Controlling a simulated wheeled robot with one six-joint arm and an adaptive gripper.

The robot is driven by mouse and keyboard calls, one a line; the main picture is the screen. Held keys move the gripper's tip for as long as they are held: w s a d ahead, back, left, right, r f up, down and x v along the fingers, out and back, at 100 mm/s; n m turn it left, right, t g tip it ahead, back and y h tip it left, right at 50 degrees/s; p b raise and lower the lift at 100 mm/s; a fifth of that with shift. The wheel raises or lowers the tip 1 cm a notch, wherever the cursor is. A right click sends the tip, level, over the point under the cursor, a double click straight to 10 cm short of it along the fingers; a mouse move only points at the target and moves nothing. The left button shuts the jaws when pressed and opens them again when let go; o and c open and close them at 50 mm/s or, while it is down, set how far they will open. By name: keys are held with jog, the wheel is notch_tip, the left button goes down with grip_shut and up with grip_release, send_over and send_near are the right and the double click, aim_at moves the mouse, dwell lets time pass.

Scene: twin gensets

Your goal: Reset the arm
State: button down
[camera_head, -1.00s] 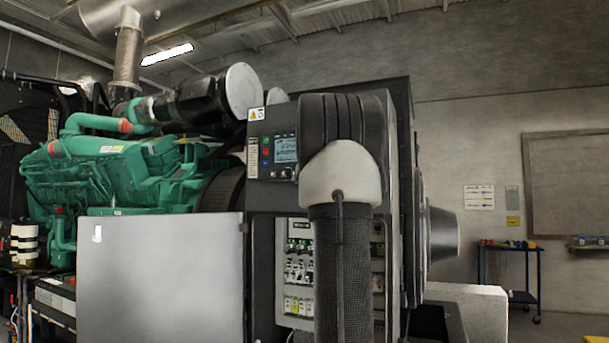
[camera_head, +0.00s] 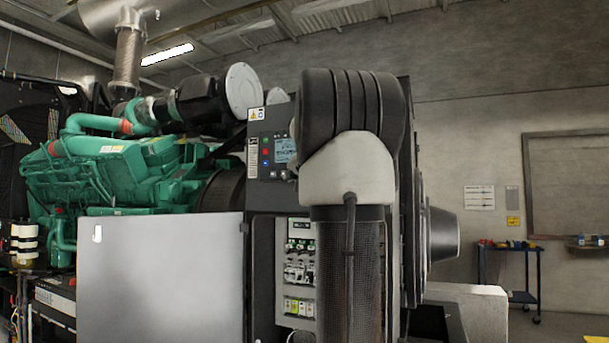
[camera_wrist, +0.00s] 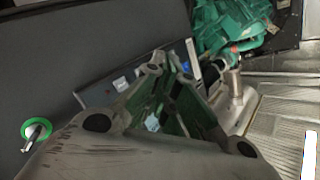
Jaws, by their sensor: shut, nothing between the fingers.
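My gripper (camera_wrist: 168,66) shows in the wrist view, its fingers converging near the middle of the picture. It is shut with nothing held. In the head view my arm stands in front of the control cabinet (camera_head: 262,200), and my gripper does not show there. The cabinet's grey door (camera_head: 160,280) is open, and breakers (camera_head: 299,265) show inside. My arm hides part of the cabinet's front and interior. The display panel (camera_head: 284,149) shows left of my arm.
The green genset engine (camera_head: 110,175) is behind and left of the cabinet. In the wrist view a metal piece in a green ring (camera_wrist: 36,130) sits on a dark surface at left. A blue cart (camera_head: 508,270) stands by the right wall, with open floor near it.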

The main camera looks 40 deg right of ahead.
jog(key=shift+f, duration=0.1)
dwell(0.5)
notch_tip(320, 180, down, 11)
jog(key=s+a+n+g+y, duration=0.1)
jog(key=s+a+g+y, duration=0.2)
jog(key=s+a+f+n+g+y, duration=0.3)
jog(key=s+a+f+n+g, duration=0.5)
jog(key=s+a+f, duration=1.5)
jog(key=s+a+n, duration=0.2)
jog(key=s+a, duration=0.1)
jog(key=shift+s+n, duration=0.15)
jog(key=shift+n, duration=0.25)
jog(key=shift+a+f, duration=0.1)
